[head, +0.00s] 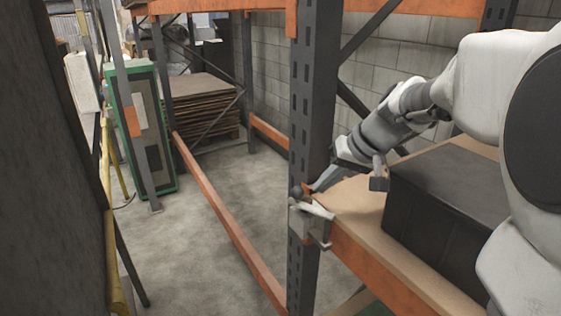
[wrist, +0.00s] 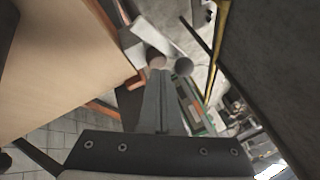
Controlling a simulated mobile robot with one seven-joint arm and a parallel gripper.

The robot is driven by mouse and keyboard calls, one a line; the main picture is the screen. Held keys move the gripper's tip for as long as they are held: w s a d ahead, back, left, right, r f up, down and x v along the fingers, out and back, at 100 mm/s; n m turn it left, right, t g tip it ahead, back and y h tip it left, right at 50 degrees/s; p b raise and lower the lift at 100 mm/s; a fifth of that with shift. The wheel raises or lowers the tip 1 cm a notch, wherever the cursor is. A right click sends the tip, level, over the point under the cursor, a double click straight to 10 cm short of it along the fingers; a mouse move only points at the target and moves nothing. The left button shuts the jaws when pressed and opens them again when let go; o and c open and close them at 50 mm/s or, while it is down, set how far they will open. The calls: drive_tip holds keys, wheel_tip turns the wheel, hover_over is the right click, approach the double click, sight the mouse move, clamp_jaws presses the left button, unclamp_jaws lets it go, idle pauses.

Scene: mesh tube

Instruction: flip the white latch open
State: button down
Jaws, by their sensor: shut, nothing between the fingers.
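The white latch (head: 316,209) is a small pale lever on a metal bracket at the dark upright post, by the corner of the wooden shelf. In the wrist view its pale bar (wrist: 160,36) lies beyond the fingertips, with round grey and pinkish ends near them. My gripper (head: 316,186) is shut and empty, reaching over the shelf corner from the right, just above and beside the latch. In the wrist view my fingers (wrist: 159,78) are together, their tips close to the round ends. I cannot tell whether they touch.
A black box (head: 440,195) sits on the wooden shelf (head: 352,198) beneath my arm. The dark upright post (head: 307,110) and the orange beam (head: 375,262) edge this spot. A green-framed panel (head: 143,130) stands at the left. The concrete floor (head: 185,245) left of the post is mostly open.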

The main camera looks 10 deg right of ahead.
sight(315, 211)
drive_tip(key=shift+w+a+f, duration=0.1)
drive_tip(key=shift+a+f, duration=0.05)
drive_tip(key=shift+a, duration=0.65)
drive_tip(key=shift+a+n+g+y, duration=0.2)
drive_tip(key=shift+n+g+y, duration=0.1)
drive_tip(key=shift+n, duration=0.3)
drive_tip(key=shift+s+a+n+g+b, duration=0.2)
drive_tip(key=shift+s+n+g+b, duration=0.1)
drive_tip(key=shift+n+b, duration=0.4)
drive_tip(key=s+n+g, duration=0.1)
drive_tip(key=n, duration=0.1)
drive_tip(key=a+n+g+y, duration=0.1)
drive_tip(key=n+g, duration=0.1)
drive_tip(key=n, duration=0.1)
drive_tip(key=s+n+g, duration=0.1)
drive_tip(key=n, duration=0.2)
drive_tip(key=shift+s+a+g+y, duration=0.15)
drive_tip(key=shift+s+g+y, duration=0.15)
drive_tip(key=shift+w, duration=0.1)
drive_tip(key=shift+w+d+p, duration=0.3)
drive_tip(key=shift+w+d, duration=0.05)
drive_tip(key=shift+d, duration=0.4)
